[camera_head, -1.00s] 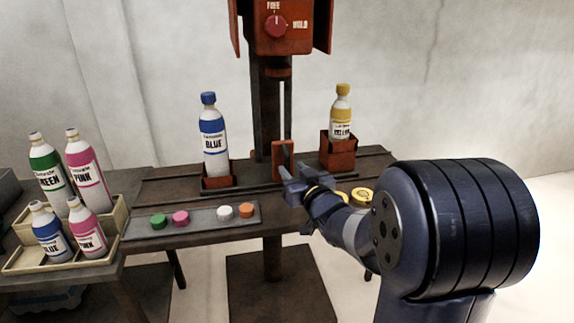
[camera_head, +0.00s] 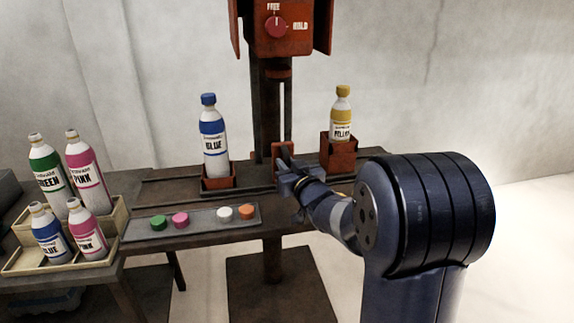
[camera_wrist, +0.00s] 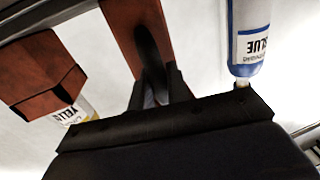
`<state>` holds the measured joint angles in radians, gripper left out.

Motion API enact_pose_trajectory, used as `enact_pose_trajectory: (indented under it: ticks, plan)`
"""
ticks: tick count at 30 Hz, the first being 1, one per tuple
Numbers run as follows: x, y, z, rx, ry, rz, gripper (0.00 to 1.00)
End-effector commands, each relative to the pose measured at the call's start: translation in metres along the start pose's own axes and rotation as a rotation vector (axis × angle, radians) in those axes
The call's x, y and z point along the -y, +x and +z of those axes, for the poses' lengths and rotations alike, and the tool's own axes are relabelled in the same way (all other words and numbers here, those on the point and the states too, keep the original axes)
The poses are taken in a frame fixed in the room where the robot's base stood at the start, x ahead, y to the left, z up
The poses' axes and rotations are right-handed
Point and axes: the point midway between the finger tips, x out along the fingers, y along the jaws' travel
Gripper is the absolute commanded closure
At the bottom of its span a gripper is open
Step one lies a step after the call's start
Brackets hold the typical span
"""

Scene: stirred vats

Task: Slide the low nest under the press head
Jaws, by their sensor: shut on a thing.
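The low nest (camera_head: 219,183) is a short red holder on a dark slide rail, left of the press. It carries a blue-capped bottle (camera_head: 213,140). The press head (camera_head: 278,73) hangs on its column to the right of that bottle. A taller red nest (camera_head: 337,154) with a yellow bottle (camera_head: 341,112) stands right of the column. A red upright handle (camera_head: 276,160) is between the nests, and it shows in the wrist view (camera_wrist: 125,25). My gripper (camera_head: 286,165) is shut on this handle; its fingers partly hide it.
A grey tray (camera_head: 200,228) with several coloured caps lies in front of the rail. A stepped crate (camera_head: 112,222) with several bottles stands at the left. A red dial (camera_head: 276,27) is on the press housing. Open floor is at the right.

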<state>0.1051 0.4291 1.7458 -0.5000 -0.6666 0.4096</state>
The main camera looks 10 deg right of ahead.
Motion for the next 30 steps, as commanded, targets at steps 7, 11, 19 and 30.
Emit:
enact_pose_trajectory:
  ticks: [7, 11, 19, 30]
  plan:
    - [0.000, 0.000, 0.000, 0.000, 0.000, 0.000, 1.00]
    - [0.000, 0.000, 0.000, 0.000, 0.000, 0.000, 1.00]
    - [-0.004, -0.001, 0.000, 0.001, 0.000, 0.002, 1.00]
    - [-0.052, -0.010, -0.002, 0.003, 0.001, 0.007, 1.00]
